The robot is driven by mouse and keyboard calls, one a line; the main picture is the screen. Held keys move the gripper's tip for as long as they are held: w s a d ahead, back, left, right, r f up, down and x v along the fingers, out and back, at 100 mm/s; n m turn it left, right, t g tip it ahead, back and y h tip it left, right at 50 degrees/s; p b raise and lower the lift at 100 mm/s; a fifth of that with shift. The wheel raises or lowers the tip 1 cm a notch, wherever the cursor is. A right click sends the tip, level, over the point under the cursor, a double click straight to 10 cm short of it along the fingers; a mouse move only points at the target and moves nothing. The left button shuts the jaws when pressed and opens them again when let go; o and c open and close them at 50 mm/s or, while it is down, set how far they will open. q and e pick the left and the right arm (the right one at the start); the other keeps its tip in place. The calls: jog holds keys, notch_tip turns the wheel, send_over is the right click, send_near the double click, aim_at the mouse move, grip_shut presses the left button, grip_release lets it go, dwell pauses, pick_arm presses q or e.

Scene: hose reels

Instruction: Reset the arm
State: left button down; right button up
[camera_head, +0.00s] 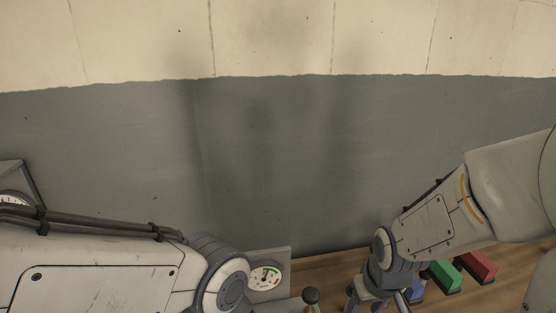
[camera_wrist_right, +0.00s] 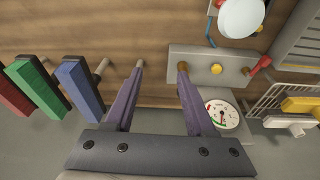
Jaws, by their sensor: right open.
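My right arm comes in from the right in the head view. Its gripper (camera_head: 376,297) points down near the bottom edge. In the right wrist view the two purple fingers of this gripper (camera_wrist_right: 161,67) stand apart with nothing between them. My left arm reaches in from the lower left of the head view as far as a round joint. Its gripper is below the picture and hidden.
Blue (camera_wrist_right: 80,88), green (camera_wrist_right: 38,84) and red (camera_wrist_right: 13,95) blocks line up at the left of the wrist view. A grey plate with a yellow button (camera_wrist_right: 216,69), a round gauge (camera_wrist_right: 222,114) and a wire basket (camera_wrist_right: 276,100) lie right of the fingers. The grey wall (camera_head: 270,160) is bare.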

jog(key=s+a+f+n+g+y+b, duration=0.1)
jog(key=s+a+n+b, duration=0.4)
jog(key=s+a, duration=0.8)
jog(key=shift+s+f+n+g+b, duration=0.25)
jog(key=shift+s+n+g+b, duration=0.15)
jog(key=shift+s+g+b, duration=0.6)
jog(key=shift+w, duration=0.3)
